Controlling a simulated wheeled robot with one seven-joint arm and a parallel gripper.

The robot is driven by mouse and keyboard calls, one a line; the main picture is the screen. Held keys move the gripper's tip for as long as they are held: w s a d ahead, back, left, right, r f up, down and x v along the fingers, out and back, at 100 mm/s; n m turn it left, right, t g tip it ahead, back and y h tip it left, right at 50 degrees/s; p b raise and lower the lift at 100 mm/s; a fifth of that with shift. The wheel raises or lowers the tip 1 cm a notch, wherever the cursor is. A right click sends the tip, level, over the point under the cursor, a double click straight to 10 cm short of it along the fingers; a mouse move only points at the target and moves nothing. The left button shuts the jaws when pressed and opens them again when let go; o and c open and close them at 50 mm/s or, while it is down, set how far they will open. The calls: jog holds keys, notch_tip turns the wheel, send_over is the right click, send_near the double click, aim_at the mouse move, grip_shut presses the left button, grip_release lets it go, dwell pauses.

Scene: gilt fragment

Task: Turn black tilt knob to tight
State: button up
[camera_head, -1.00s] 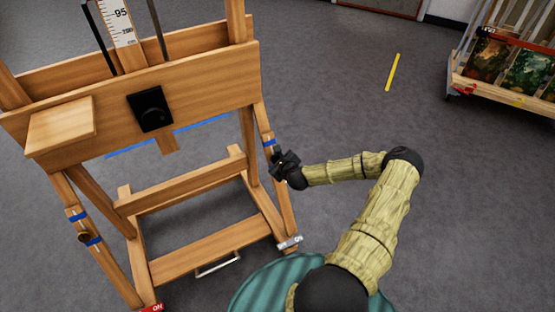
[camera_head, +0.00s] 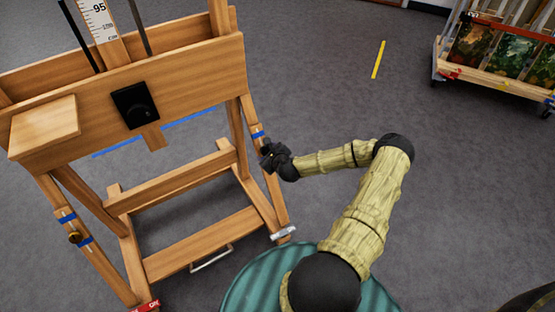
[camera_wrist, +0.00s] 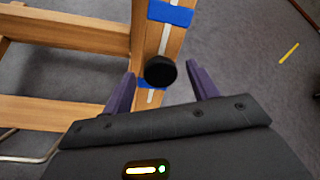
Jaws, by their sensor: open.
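A round black knob (camera_wrist: 160,70) sits on the right leg of a wooden easel (camera_head: 190,72), between two blue tape bands, over a white strip, in the wrist view. My gripper (camera_wrist: 160,74) is open, with one dark purple finger on each side of the knob in the picture. Gaps show between the knob and both fingers. I cannot tell how far in depth the fingertips are from it. In the head view my gripper (camera_head: 268,156) is at that right leg and hides the knob. No tight marking is readable.
A rack of paintings (camera_head: 495,60) stands far right. Grey floor with a yellow strip (camera_head: 378,59) is open between.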

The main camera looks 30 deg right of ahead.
jog(key=p+v, duration=0.2)
jog(key=v, duration=1.4)
jog(key=shift+s+r, duration=0.1)
jog(key=shift+s, duration=0.05)
